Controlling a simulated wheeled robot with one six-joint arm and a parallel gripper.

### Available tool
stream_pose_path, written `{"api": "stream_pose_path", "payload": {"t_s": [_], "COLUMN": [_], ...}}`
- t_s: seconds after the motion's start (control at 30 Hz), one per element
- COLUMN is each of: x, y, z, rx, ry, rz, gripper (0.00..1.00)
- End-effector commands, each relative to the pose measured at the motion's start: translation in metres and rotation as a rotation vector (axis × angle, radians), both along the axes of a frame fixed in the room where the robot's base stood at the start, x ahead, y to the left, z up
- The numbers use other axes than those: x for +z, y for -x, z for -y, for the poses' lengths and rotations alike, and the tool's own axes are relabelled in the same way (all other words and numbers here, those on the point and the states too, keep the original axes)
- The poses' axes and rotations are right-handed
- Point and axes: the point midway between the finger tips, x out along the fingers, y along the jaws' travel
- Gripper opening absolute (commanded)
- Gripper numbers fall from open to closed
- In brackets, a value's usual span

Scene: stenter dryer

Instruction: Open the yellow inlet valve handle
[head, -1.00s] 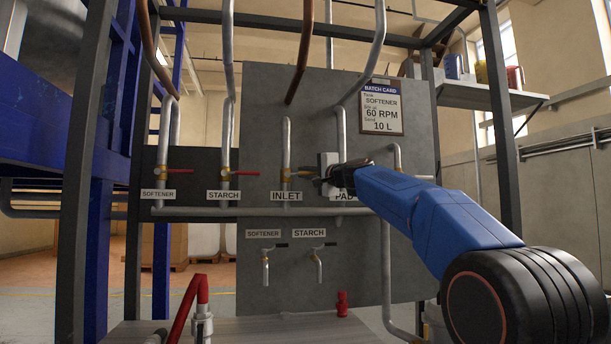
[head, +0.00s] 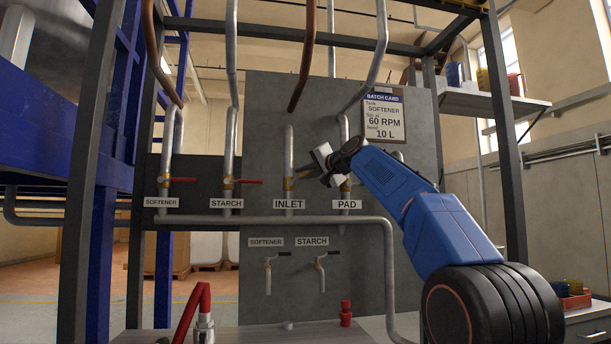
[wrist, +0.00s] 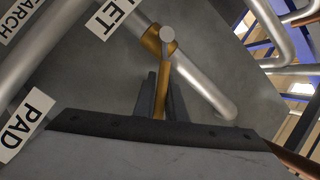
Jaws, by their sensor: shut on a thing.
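The yellow inlet valve handle (head: 303,177) sticks out to the right of the inlet valve, above the INLET label (head: 289,204), and slopes slightly upward. My gripper (head: 318,172) is shut on its outer part. In the wrist view the handle (wrist: 166,80) runs from the brass valve body (wrist: 153,40) down between the two dark fingers of my gripper (wrist: 160,97). There it lies at a slant to the grey inlet pipe (wrist: 200,85). The handle's outer end is hidden by the fingers and gripper body.
The PAD valve and its pipe (head: 343,130) stand close behind my gripper, above the PAD label (head: 346,204). Red-handled softener (head: 182,179) and starch (head: 248,181) valves are at left. A horizontal pipe (head: 250,219) runs below the labels.

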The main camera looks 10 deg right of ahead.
Motion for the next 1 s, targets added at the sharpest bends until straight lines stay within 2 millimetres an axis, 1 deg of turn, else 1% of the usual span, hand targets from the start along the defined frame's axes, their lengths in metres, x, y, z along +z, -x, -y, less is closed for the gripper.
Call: {"api": "stream_pose_path", "payload": {"t_s": [0.37,0.4,0.43,0.47,0.77,0.87,1.0], "x": [0.000,0.000,0.000,0.000,0.000,0.001,0.002], "y": [0.000,0.000,0.000,0.000,0.001,0.004,0.017], "z": [0.000,0.000,0.000,0.000,0.000,0.002,0.008], "rx": [0.000,0.000,0.000,0.000,0.000,0.000,-0.001], "ry": [0.005,0.005,0.005,0.005,0.003,0.004,0.004], "rz": [0.000,0.000,0.000,0.000,0.000,-0.001,0.000], "gripper": [0.00,0.18,0.25,0.30,0.30,0.30,0.30]}}
